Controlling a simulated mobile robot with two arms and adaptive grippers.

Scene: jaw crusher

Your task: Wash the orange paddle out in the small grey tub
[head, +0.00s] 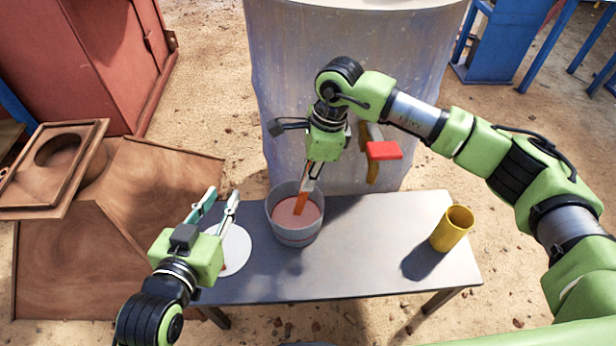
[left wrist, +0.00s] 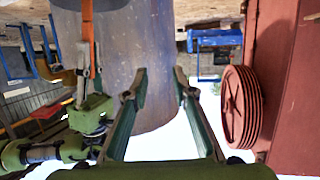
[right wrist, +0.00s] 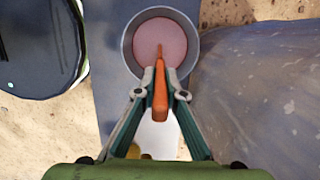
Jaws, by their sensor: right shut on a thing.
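The small grey tub (head: 295,236) stands on the bench and holds pinkish liquid; it also shows in the right wrist view (right wrist: 128,45). My right gripper (head: 312,180) is shut on the orange paddle (head: 301,203), pointing down inside the tub's rim. The paddle also shows in the right wrist view (right wrist: 160,95), its far end over the pink liquid. I cannot tell how deep the end dips. The paddle shows in the left wrist view (left wrist: 89,28) too. My left gripper (head: 218,205) is open and empty, above a white disc (head: 238,246) left of the tub.
A yellow cup (head: 452,228) stands at the right of the grey bench (head: 370,235). The bench between tub and cup is clear. A large grey drum (head: 345,80) rises behind, with a red-ended handle (head: 384,150). Brown metal parts (head: 75,230) lie at the left.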

